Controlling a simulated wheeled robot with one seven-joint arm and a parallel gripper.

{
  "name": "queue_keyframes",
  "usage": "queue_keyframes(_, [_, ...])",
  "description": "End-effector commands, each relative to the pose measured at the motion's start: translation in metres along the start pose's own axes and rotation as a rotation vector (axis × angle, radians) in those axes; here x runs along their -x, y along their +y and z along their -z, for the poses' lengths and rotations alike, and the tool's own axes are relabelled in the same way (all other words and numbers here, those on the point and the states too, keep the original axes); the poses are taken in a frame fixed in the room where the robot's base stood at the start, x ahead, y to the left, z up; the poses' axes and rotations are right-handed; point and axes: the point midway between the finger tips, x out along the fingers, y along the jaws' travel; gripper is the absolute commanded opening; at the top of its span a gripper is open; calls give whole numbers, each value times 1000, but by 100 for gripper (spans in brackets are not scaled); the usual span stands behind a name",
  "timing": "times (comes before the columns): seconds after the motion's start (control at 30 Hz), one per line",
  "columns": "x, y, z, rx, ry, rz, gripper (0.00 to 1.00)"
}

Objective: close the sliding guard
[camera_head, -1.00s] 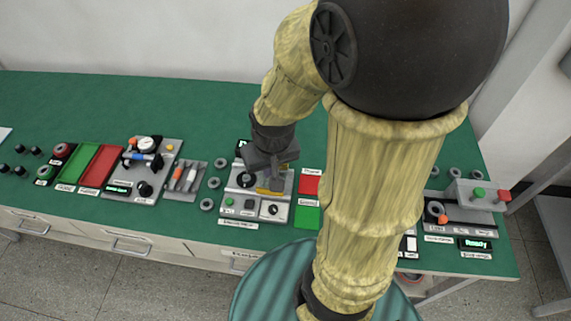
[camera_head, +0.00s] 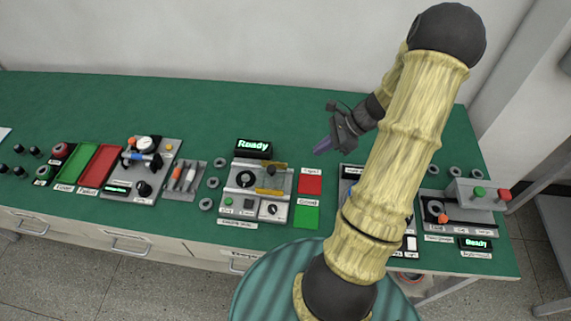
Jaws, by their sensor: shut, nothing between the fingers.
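The middle station (camera_head: 248,203) is a grey panel with a dark round fixture (camera_head: 245,179) on its upper left. An amber-yellow piece (camera_head: 269,191), which looks like the sliding guard, lies on the right half of the panel, beside the round fixture rather than over it. A small upright amber part (camera_head: 271,170) stands just behind it.
A display (camera_head: 254,148) behind the station reads "Ready". A red pad (camera_head: 310,184) and a green pad (camera_head: 306,217) lie to its right. My arm partly hides another station (camera_head: 351,173) further right. The back of the green bench (camera_head: 200,105) is clear.

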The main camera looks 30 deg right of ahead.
Motion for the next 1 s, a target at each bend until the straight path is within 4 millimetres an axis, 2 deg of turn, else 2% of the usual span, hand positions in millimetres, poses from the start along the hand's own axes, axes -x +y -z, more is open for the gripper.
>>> queue_keyframes(0.47, [-4, -1, 1, -15, -11, 4, 0])
queue_keyframes(0.67, [-28, -1, 0, -16, -12, 3, 0])
queue_keyframes(1.0, [-86, -1, 0, -15, -12, 2, 0])
